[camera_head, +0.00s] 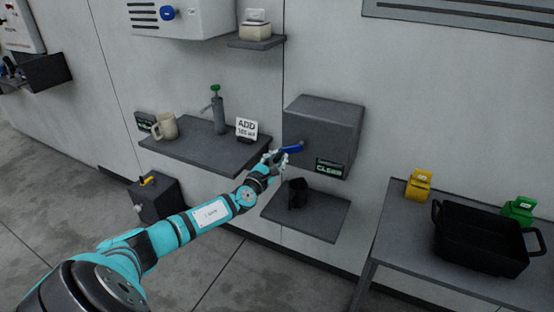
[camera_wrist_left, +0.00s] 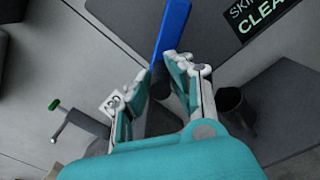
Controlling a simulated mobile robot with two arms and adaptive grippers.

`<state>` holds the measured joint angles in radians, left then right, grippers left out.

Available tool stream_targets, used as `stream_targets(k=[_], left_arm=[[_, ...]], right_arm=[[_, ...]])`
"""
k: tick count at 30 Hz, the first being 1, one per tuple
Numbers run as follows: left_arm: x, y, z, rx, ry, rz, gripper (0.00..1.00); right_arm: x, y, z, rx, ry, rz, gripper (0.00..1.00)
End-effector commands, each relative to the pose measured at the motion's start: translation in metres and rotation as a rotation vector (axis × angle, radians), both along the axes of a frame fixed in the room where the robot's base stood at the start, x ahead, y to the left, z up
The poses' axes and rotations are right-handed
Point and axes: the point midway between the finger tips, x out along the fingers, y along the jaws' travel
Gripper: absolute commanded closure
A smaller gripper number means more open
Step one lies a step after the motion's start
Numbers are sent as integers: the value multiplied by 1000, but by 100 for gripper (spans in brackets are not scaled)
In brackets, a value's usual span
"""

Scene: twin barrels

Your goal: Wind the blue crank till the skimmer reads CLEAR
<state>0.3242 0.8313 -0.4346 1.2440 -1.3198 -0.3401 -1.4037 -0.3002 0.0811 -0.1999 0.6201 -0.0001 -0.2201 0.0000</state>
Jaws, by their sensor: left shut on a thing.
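The skimmer is a grey box (camera_head: 322,130) on the wall. The blue crank (camera_head: 292,150) sticks out from its front left, and its blue arm (camera_wrist_left: 172,32) shows in the left wrist view. The small display (camera_head: 329,168) on the box reads CLEAR in green; part of it shows in the left wrist view (camera_wrist_left: 262,18). My left gripper (camera_head: 277,157) is at the crank's lower left end, shut on it. In the left wrist view its fingers (camera_wrist_left: 159,76) stand on either side of the crank's end. My right gripper is not in view.
A dark cup (camera_head: 297,194) stands on the shelf (camera_head: 325,215) below the skimmer. The left shelf (camera_head: 195,152) holds a beige mug (camera_head: 164,127), a green-topped pump (camera_head: 217,110) and an ADD sign (camera_head: 246,129). A table at right holds a black crate (camera_head: 482,240).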

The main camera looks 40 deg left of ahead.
Motion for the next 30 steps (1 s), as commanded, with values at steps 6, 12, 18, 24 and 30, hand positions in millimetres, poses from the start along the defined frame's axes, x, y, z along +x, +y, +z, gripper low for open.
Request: stream_targets(k=[6,12,18,24,30], left_arm=[[0,1,-1,0,1,0,66],[0,0,-1,-1,1,0,58],[-3,-1,-1,-1,1,-2,58],[-30,-7,-2,0,5,-3,58],[-73,-16,-4,1,7,-2,58]], right_arm=[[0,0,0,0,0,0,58],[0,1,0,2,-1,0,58],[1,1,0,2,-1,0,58],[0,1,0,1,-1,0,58],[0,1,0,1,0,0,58]])
